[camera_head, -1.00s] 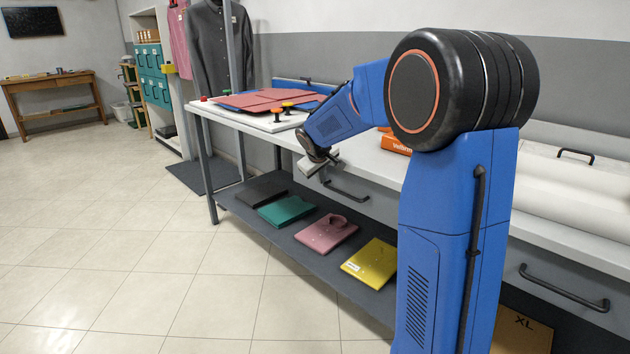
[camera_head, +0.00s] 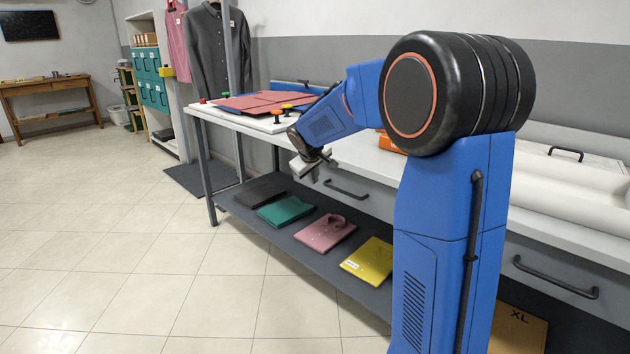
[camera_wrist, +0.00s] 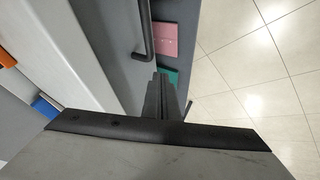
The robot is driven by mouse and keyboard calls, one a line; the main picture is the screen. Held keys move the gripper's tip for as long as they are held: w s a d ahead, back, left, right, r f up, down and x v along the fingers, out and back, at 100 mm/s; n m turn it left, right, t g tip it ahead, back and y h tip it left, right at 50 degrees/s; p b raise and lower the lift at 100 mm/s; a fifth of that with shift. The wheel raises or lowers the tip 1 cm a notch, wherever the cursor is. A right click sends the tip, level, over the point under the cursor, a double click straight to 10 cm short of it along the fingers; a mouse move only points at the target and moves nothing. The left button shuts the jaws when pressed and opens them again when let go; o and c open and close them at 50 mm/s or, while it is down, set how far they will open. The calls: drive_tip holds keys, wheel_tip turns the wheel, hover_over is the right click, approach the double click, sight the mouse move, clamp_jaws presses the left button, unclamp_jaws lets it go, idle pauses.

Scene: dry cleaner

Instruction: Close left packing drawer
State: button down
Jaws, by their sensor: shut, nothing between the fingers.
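The left packing drawer (camera_head: 372,201) is a grey front under the white worktop, with a dark bar handle (camera_head: 345,189). It looks near flush with the table front, but my arm hides part of it and I cannot tell whether a gap remains. My gripper (camera_head: 314,168) is just left of the handle, close to the drawer front, shut and empty. In the wrist view, the shut dark fingers (camera_wrist: 165,97) are beside the end of the handle (camera_wrist: 147,35), apparently not gripping it.
The lower shelf (camera_head: 290,232) holds folded green (camera_head: 286,210), pink (camera_head: 326,232) and yellow (camera_head: 369,261) garments. A second drawer handle (camera_head: 555,278) is at right. The tiled floor at left is clear.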

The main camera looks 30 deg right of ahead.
drive_tip(key=v, duration=0.8)
drive_tip(key=shift+s+a+r, duration=0.15)
drive_tip(key=shift+s+a, duration=0.1)
